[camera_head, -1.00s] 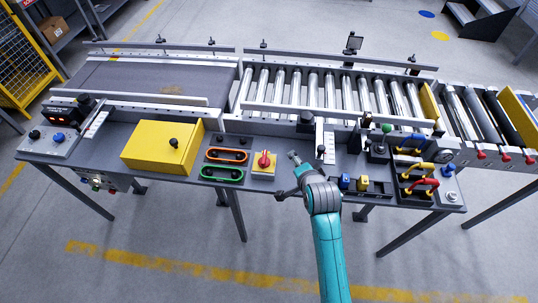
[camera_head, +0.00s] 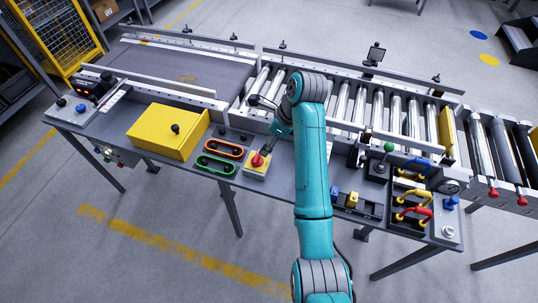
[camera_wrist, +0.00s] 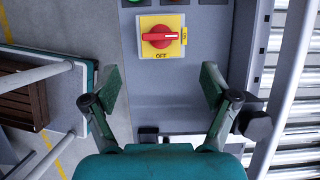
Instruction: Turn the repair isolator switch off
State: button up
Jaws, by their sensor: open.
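The isolator switch is a red rotary knob (camera_wrist: 160,37) on a yellow square plate (camera_wrist: 144,50). Its handle lies horizontal in the wrist view, with the white mark pointing right at a small label that seems to read ON. OFF is printed below the knob. In the head view my gripper (camera_head: 276,135) is just above and behind the knob.
A yellow box (camera_head: 168,132) and orange (camera_head: 223,149) and green (camera_head: 215,165) ringed handles lie left of the switch. Blue and yellow rockers (camera_head: 342,198) and yellow and red hoop handles (camera_head: 415,212) stand to the right. Conveyor rollers (camera_head: 380,105) run behind.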

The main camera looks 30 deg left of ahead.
aim_at(258, 156)
jog(key=x, duration=1)
jog(key=shift+f, duration=0.25)
jog(key=shift+c, duration=0.2)
jog(key=c, duration=1.1)
